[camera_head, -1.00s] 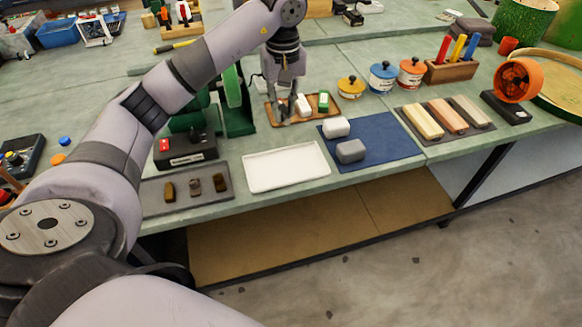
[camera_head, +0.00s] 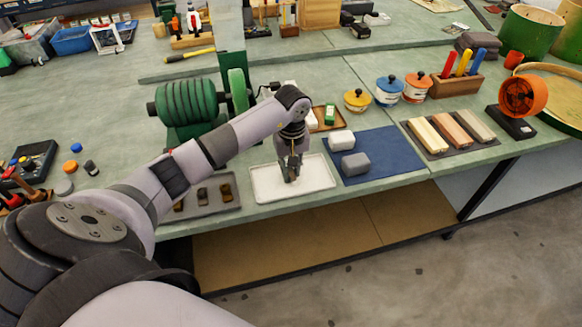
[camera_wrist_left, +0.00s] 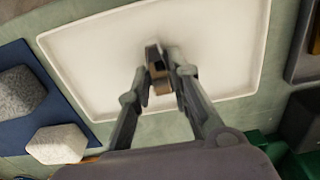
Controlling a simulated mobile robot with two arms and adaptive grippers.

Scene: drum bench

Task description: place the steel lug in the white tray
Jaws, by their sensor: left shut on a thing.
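The white tray (camera_head: 262,190) lies near the bench's front edge, and it fills much of the left wrist view (camera_wrist_left: 90,60). My left gripper (camera_head: 291,177) points down over the middle of this tray. In the left wrist view its fingers (camera_wrist_left: 160,75) are shut on the steel lug (camera_wrist_left: 153,58), a small grey-brown piece with a dark hollow. The lug is over the tray floor; I cannot tell whether it touches. In the head view the lug is too small to make out clearly. My right gripper is not in view.
A grey tray (camera_head: 232,207) with small brownish pieces lies left of the white tray. A blue mat (camera_head: 392,160) with a white block (camera_head: 341,139) and a grey block (camera_head: 355,164) lies right. Behind are a wooden tray (camera_head: 341,121) and a green motor-like machine (camera_head: 187,103).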

